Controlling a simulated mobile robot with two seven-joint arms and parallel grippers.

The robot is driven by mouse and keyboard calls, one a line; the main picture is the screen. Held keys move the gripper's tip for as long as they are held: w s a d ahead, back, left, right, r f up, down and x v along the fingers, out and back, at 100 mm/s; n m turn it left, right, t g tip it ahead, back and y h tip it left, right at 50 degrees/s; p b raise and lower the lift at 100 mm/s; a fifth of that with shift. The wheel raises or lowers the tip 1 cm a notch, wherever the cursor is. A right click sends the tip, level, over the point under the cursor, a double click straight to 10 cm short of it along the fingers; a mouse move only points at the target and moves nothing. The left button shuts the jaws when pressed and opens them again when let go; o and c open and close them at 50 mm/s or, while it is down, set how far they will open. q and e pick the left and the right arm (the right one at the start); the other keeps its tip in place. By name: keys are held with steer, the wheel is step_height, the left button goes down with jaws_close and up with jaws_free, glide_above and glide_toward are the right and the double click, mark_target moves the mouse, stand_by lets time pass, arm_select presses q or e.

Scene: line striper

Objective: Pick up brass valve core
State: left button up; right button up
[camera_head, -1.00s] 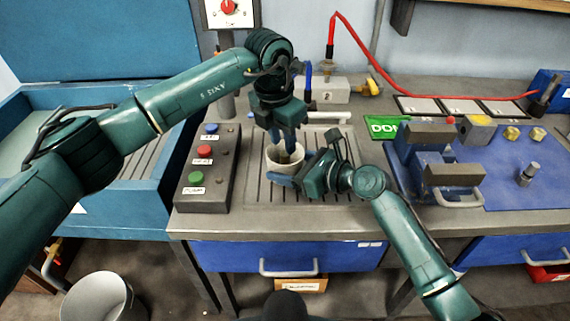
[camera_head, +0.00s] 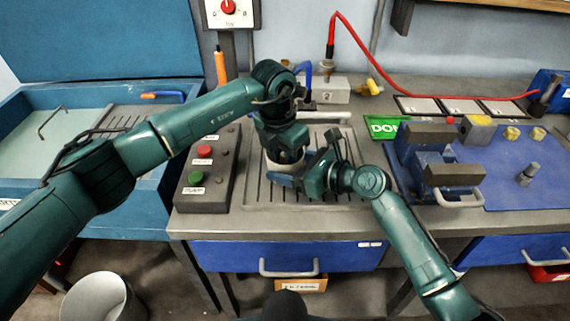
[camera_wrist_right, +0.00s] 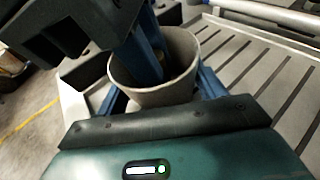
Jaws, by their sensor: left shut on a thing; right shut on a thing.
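A pale cup (camera_head: 272,166) stands over the slatted drain plate, and it also shows in the right wrist view (camera_wrist_right: 165,97). My right gripper (camera_head: 284,180) is shut on the cup, with blue fingers along both sides of its wall. My left gripper (camera_head: 286,152) reaches down from above. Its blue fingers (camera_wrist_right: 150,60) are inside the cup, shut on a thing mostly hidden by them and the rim. A small brass-coloured bit, likely the brass valve core (camera_wrist_right: 170,68), shows beside the fingers deep in the cup.
A button box (camera_head: 202,172) stands close left of the cup. A blue vise (camera_head: 435,165) and a blue mat (camera_head: 510,185) with small brass fittings (camera_head: 511,133) lie to the right. A grey block with a blue hose (camera_head: 325,89) is behind. The front slats are clear.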

arm_select(q)
steer(key=shift+r, duration=0.1)
jaws_close()
step_height(320, 180, up, 10)
stand_by(0.3)
arm_select(e)
steer(key=o, duration=0.8)
steer(key=shift+o, duration=0.2)
